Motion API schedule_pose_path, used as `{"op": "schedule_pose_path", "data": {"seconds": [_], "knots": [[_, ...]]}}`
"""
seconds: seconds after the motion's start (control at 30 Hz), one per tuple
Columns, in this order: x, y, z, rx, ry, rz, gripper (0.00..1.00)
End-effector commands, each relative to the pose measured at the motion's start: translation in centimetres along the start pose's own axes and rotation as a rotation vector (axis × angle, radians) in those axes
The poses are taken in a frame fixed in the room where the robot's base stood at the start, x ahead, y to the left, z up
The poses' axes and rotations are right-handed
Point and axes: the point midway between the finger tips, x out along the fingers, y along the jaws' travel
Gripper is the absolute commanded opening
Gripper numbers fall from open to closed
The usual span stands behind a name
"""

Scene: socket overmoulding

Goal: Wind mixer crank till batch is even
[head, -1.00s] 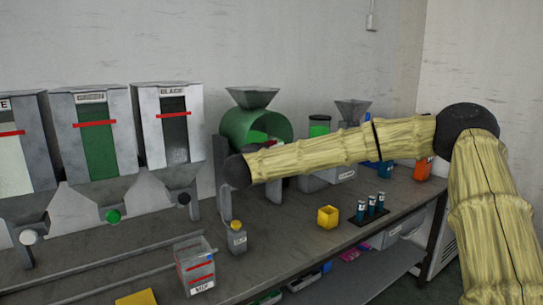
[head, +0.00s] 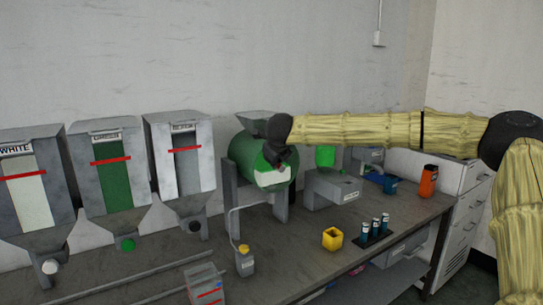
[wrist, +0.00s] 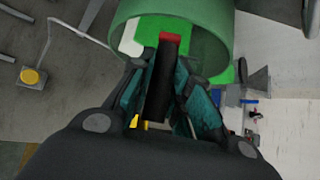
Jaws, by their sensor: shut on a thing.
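The green mixer drum (head: 245,153) lies on a grey stand on the bench, with a grey feed funnel (head: 252,122) on top. Its front face shows white and bright green patches. My gripper (head: 281,165) is in front of the drum's face, below my wrist. In the wrist view, my gripper (wrist: 160,88) has its teal-padded fingers closed on both sides of the black crank handle (wrist: 160,80). The handle's red end (wrist: 169,37) points toward the drum (wrist: 205,25). In the head view my gripper hides most of the crank.
My arm spans above the right side of the bench.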

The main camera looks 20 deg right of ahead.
Motion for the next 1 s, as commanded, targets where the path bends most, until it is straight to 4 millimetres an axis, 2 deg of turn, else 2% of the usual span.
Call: {"op": "schedule_pose_path", "data": {"seconds": [0.03, 0.33, 0.97, 1.0], "knots": [[-0.3, -0.8, 0.4, 0.025, -0.001, 0.02, 0.0], [-0.3, -1.8, 0.3, 0.059, -0.002, 0.058, 0.0], [-0.1, -2.1, 0.2, 0.058, -0.002, 0.056, 0.0], [-0.1, -2.1, 0.2, 0.058, -0.002, 0.056, 0.24]]}}
